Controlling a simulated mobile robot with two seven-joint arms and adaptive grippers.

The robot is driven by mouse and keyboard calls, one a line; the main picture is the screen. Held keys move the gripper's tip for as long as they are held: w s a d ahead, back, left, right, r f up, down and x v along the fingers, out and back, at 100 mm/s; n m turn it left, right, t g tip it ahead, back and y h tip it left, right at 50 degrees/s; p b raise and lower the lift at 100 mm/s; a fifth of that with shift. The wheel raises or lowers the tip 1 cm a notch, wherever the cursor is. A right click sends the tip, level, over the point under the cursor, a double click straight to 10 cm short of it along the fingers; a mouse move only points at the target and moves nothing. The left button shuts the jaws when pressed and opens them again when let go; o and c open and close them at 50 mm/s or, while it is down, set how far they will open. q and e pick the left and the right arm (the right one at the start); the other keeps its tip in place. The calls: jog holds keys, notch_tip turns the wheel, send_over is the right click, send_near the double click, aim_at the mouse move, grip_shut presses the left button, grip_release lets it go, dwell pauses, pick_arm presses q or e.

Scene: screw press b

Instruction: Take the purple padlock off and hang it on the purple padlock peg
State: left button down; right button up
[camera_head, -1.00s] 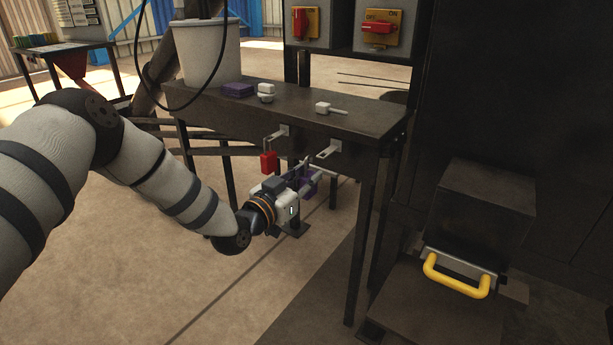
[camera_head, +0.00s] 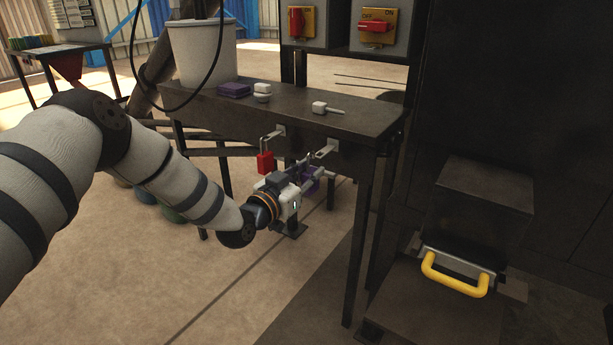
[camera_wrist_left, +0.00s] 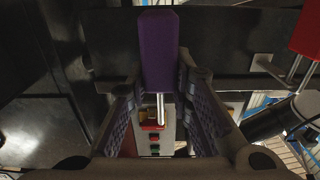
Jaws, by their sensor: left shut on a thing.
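The purple padlock (camera_head: 311,186) is between the fingers of my left gripper (camera_head: 308,174), below the table's front edge. I cannot tell whether the shackle touches that peg. A red padlock (camera_head: 265,163) hangs from another peg (camera_head: 274,135) to the left; it also shows at the wrist view's upper right (camera_wrist_left: 306,32). My right gripper is not in view.
The dark table (camera_head: 290,108) carries a white bucket (camera_head: 203,55), a purple box (camera_head: 235,90) and small white items. Its legs stand close to my gripper. A dark machine with a yellow handle (camera_head: 455,278) stands at right. The floor at lower left is open.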

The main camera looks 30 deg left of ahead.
pick_arm(q)
jog(key=shift+w, duration=0.5)
jog(key=shift+r, duration=0.1)
dwell(0.7)
jog(key=shift+w, duration=0.1)
jog(key=shift+w+d, duration=0.1)
jog(key=shift+w, duration=0.05)
jog(key=shift+w+b, duration=0.4)
jog(key=shift+w, duration=0.1)
jog(key=shift+f+b, duration=0.4)
jog(key=shift+f, duration=0.4)
jog(key=shift+r, duration=0.15)
